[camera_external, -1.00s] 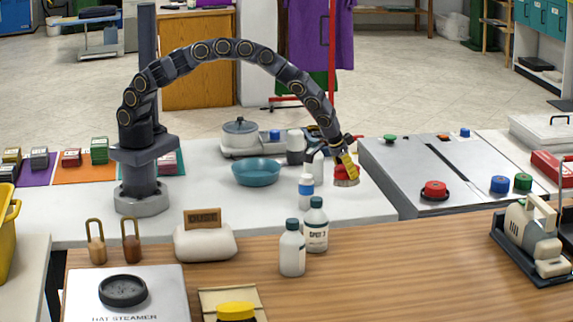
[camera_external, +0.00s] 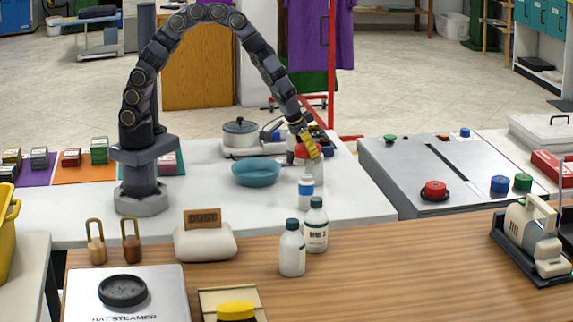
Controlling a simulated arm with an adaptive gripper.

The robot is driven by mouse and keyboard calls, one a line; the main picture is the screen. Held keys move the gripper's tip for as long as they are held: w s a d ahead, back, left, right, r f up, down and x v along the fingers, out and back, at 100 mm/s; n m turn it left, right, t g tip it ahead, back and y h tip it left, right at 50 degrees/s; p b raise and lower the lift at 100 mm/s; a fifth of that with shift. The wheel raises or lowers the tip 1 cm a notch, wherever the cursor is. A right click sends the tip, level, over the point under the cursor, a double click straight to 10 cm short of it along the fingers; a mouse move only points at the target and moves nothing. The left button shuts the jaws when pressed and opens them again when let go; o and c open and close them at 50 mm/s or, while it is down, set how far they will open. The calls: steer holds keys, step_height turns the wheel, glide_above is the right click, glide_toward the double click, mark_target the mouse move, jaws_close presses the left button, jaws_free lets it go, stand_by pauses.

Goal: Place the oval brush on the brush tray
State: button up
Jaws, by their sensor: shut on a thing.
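My gripper (camera_external: 309,149), with yellow fingers, is shut on a small red thing (camera_external: 302,153), which looks like the oval brush. It is partly hidden by the fingers, and its shape is too small to make out. The gripper points down over the back right part of the white table, close to the white bottles there. Whether the brush touches anything below is hard to tell. I cannot pick out the brush tray for certain; the crowded area behind the gripper is partly hidden by my arm.
A teal bowl (camera_external: 256,173) and a lidded grey pot (camera_external: 240,132) stand left of the gripper. A blue-banded bottle (camera_external: 306,191) stands in front of it. The grey panel (camera_external: 400,180) with coloured buttons is to the right.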

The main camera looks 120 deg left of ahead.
steer(key=w+d+m+t+h, duration=0.1)
steer(key=w+d+m, duration=0.2)
steer(key=d, duration=0.9)
steer(key=w+d+m+h, duration=0.1)
steer(key=w+d+m, duration=0.15)
steer(key=d, duration=0.95)
steer(key=s+d+m+h, duration=0.1)
steer(key=s+d+m, duration=0.2)
steer(key=d, duration=0.7)
steer(key=s+d+m+h, duration=0.1)
steer(key=s+d+m, duration=0.2)
steer(key=d, duration=0.7)
glide_above(210, 298)
steer(key=w+a, duration=0.2)
steer(key=w, duration=0.2)
steer(key=shift+t, duration=0.4)
steer(key=f, duration=0.8)
steer(key=shift+s+f, duration=0.2)
steer(key=shift+f, duration=0.1)
steer(key=shift+w+d+f, duration=0.1)
steer(key=shift+w+f, duration=0.15)
steer(key=shift+f, duration=0.2)
step_height(210, 298, down, 3)
steer(key=shift+r, duration=0.1)
